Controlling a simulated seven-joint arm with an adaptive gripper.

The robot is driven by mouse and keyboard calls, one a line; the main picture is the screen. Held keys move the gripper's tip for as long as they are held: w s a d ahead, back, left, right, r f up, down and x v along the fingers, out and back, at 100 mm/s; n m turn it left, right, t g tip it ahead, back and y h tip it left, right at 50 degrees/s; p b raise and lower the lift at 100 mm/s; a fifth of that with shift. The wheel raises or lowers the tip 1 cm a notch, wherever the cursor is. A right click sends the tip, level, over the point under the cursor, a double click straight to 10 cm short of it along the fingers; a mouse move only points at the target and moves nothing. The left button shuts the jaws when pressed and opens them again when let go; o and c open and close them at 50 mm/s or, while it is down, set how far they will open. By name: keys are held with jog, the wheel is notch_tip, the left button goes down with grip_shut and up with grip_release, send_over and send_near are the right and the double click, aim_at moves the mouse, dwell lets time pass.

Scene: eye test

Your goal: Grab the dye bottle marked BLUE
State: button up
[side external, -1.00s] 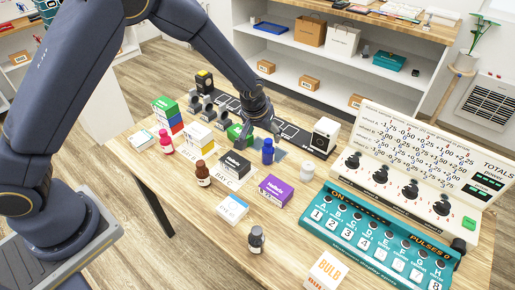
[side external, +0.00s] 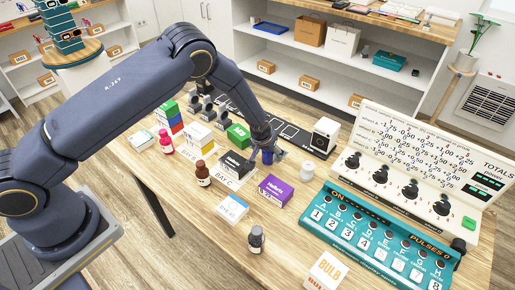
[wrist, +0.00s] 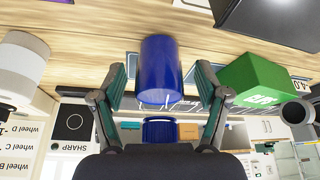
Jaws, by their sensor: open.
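The blue dye bottle (side external: 268,157) stands on the wooden table, partly hidden by my gripper (side external: 266,153) in the side view. In the wrist view the blue bottle (wrist: 160,65) lies between the two fingers of my gripper (wrist: 161,82). The fingers are open, with a gap on each side of the bottle. No lettering on the bottle is readable. A pink bottle (side external: 166,142), a brown bottle (side external: 203,173) and a dark grey bottle (side external: 256,240) stand elsewhere on the table.
A white bottle (side external: 307,171) stands right of the blue one. A green box (side external: 238,136) is close behind left, a black box (side external: 236,163) and a purple box (side external: 275,190) are in front. A teal keyed panel (side external: 372,240) fills the right side.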

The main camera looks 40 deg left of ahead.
jog(key=c, duration=1.3)
jog(key=shift+r, duration=0.1)
